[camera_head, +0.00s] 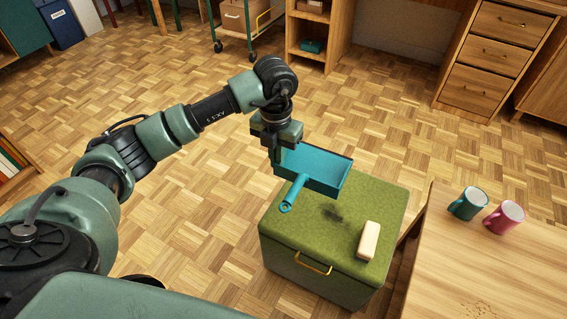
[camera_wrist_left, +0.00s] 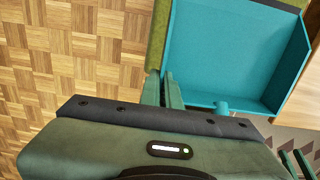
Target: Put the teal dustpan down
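The teal dustpan (camera_head: 322,178) is in the head view at the back left of the green padded stool (camera_head: 375,200), its handle pointing toward the stool's front left. Its open tray also shows in the left wrist view (camera_wrist_left: 225,50). My left gripper (camera_head: 277,155) is at the dustpan's left edge. In the left wrist view its two fingers (camera_wrist_left: 163,92) stand close together on either side of the tray's side wall. The dustpan looks raised over the stool, but I cannot tell for sure whether any part touches it.
A cream block with a dark underside (camera_head: 369,240) and a dark patch (camera_head: 333,213) are on the stool top. A wooden table (camera_head: 470,270) at right carries a teal mug (camera_head: 468,203) and a pink mug (camera_head: 504,217). The parquet floor (camera_head: 400,130) behind the stool is clear.

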